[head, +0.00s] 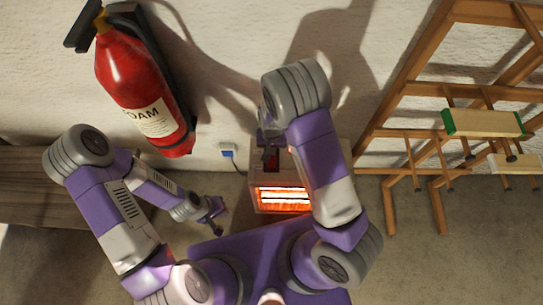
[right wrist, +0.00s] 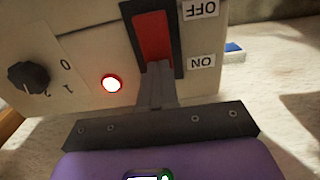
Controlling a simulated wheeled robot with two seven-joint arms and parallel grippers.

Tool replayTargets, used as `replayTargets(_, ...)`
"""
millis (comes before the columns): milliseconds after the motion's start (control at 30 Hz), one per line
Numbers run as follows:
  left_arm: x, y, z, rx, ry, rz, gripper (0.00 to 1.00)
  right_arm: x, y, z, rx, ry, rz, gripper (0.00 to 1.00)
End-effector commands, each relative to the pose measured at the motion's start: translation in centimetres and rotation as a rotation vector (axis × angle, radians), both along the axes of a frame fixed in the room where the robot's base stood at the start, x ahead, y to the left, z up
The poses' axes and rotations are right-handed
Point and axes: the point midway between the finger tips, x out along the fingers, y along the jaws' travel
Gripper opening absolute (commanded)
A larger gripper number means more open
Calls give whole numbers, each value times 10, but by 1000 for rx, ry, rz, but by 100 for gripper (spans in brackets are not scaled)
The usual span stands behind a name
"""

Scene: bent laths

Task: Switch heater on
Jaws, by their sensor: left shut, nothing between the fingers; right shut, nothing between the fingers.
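The heater (head: 283,196) stands on the floor against the wall, its front bars glowing orange. In the right wrist view its panel (right wrist: 85,40) shows a red rocker switch (right wrist: 152,36) in a black frame, with an upside-down OFF label (right wrist: 198,9) by its upper end and ON label (right wrist: 201,62) by its lower end. A round lamp (right wrist: 111,83) glows white in a red ring. My right gripper (right wrist: 158,70) is shut and empty, its tips at the switch's ON end, seemingly touching. My left gripper (head: 219,213) is shut and empty, left of the heater.
A black knob (right wrist: 28,77) sits on the panel beside the lamp. A red fire extinguisher (head: 140,95) hangs on the wall at left, above a wooden bench (head: 25,180). A wall socket (head: 228,151) is left of the heater. Wooden racks (head: 415,90) stand at right.

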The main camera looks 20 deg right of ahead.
Motion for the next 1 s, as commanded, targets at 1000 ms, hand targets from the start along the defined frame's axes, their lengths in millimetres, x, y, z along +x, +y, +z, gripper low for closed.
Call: replayTargets(1000, 0, 0, 65, 0, 0, 0, 0, 0, 0, 71, 0, 0, 1, 0)
